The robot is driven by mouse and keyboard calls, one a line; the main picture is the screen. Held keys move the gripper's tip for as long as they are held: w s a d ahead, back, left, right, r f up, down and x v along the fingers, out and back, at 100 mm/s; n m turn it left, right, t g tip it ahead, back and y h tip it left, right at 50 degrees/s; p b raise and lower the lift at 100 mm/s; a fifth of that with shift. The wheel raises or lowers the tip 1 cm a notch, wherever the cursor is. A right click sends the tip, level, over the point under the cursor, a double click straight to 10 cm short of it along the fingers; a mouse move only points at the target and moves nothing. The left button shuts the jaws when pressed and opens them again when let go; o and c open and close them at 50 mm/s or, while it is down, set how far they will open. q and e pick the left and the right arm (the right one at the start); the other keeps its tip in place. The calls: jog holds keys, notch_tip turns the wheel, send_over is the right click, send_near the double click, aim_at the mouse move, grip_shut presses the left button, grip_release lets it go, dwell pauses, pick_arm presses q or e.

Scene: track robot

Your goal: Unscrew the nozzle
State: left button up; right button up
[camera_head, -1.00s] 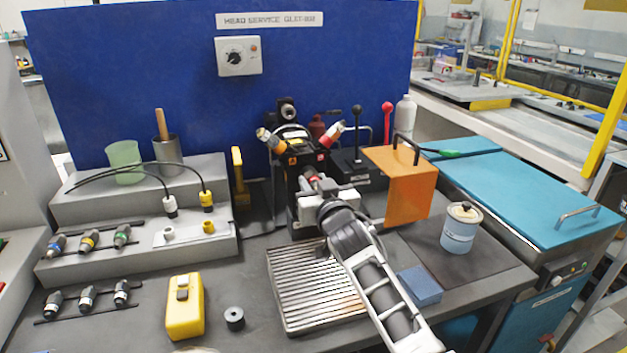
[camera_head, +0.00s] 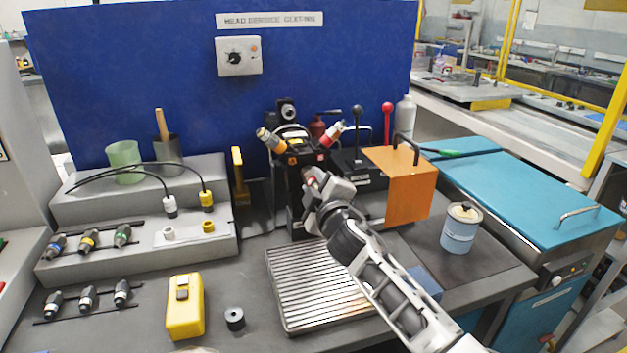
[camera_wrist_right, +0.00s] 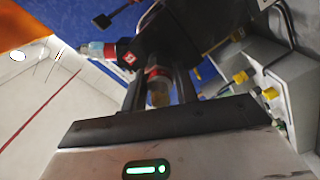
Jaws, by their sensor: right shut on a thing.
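The nozzle (camera_wrist_right: 158,92) shows in the right wrist view as a small brownish-grey cylinder with a red band, below the black head (camera_wrist_right: 185,40). My right gripper (camera_wrist_right: 160,95) has its two dark fingers on either side of the nozzle and is shut on it. In the head view my right gripper (camera_head: 318,188) is at the front of the black head unit (camera_head: 292,160), its body tilted, and it hides most of the nozzle. My left gripper is not in view.
A ribbed tray (camera_head: 295,290) lies below the head. An orange guard (camera_head: 400,185) stands close to the right of the gripper. A stepped grey rack (camera_head: 90,230) holds several nozzles on the left.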

jog(key=n, duration=0.3)
jog(key=shift+r, duration=0.1)
jog(key=o, duration=0.7)
jog(key=n, duration=0.3)
jog(key=shift+c, duration=0.2)
jog(key=o, duration=0.5)
jog(key=b+v, duration=0.1)
jog(key=v, duration=1.5)
jog(key=shift+c, duration=0.3)
